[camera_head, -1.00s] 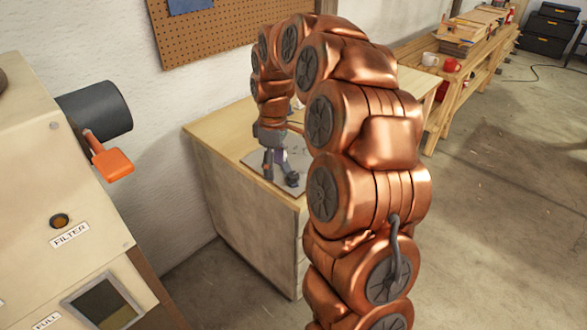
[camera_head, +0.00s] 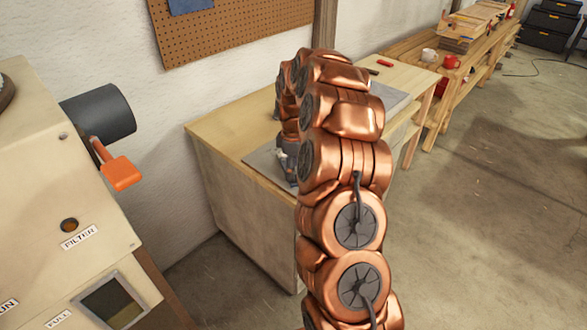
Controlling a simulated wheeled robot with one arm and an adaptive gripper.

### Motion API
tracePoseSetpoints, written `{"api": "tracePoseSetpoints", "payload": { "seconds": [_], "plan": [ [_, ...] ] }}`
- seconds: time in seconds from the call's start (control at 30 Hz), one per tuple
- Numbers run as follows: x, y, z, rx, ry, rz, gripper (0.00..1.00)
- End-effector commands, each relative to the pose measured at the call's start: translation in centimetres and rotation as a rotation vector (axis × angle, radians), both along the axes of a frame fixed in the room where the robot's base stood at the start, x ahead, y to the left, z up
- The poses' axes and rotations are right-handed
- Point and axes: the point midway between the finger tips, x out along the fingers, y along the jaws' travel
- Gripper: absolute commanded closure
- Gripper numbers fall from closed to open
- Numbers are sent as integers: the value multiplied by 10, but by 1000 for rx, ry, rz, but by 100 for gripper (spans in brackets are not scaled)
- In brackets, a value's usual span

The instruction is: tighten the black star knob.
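My gripper (camera_head: 287,163) is low over a grey plate (camera_head: 262,161) on the wooden workbench (camera_head: 228,134). Only a small grey part of it shows at the left edge of my copper arm, so its fingertips and anything between them are hidden. I cannot make out the black star knob in this view. My arm may be covering it.
A beige machine (camera_head: 45,190) with a dark cylinder (camera_head: 100,110) and an orange lever (camera_head: 122,173) stands close at left. A red object (camera_head: 385,63) lies at the workbench's far end. A slatted bench (camera_head: 455,85) with mugs stands behind. The floor at right is clear.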

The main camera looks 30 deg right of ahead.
Motion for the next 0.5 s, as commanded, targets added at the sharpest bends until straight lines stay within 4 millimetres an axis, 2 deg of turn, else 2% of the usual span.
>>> {"api": "tracePoseSetpoints", "payload": {
  "seconds": [0.2, 0.5],
  "plan": [
    [-1, 1, -17, 2, 5, 0, 36],
    [-1, 1, -20, 1, 2, -1, 36]
  ]
}}
